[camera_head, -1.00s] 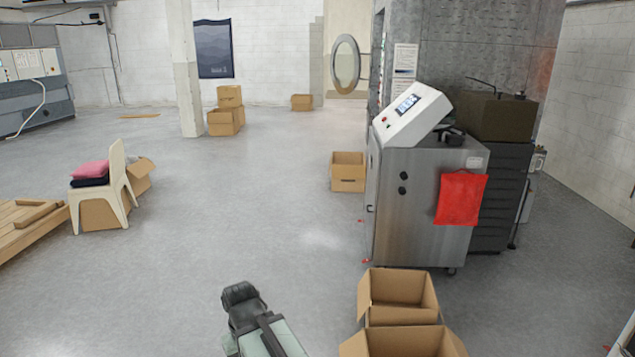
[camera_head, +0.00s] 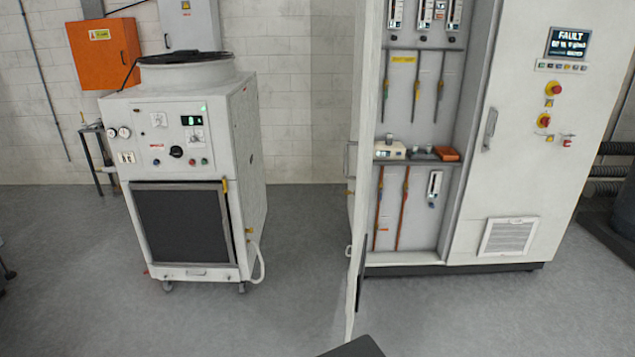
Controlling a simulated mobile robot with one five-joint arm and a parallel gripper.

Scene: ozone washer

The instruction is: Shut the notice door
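A tall white cabinet (camera_head: 528,170) stands at the right. Its left door (camera_head: 357,215) is swung open toward me and shows almost edge-on, a narrow pale strip with a handle (camera_head: 350,160) on its left side. I see no notice on it from this angle. The open bay behind it shows gauges and pipes (camera_head: 405,200). A dark shape, likely the end of my gripper (camera_head: 355,348), shows at the bottom edge, just below the door's lower end. Its fingers cannot be made out, and whether it touches the door cannot be told.
A white wheeled machine (camera_head: 195,170) stands left of the open door, with a hose at its lower right side. Grey floor (camera_head: 300,290) is clear between them and in front. An orange wall box (camera_head: 105,54) hangs behind. Dark pipes are at the far right.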

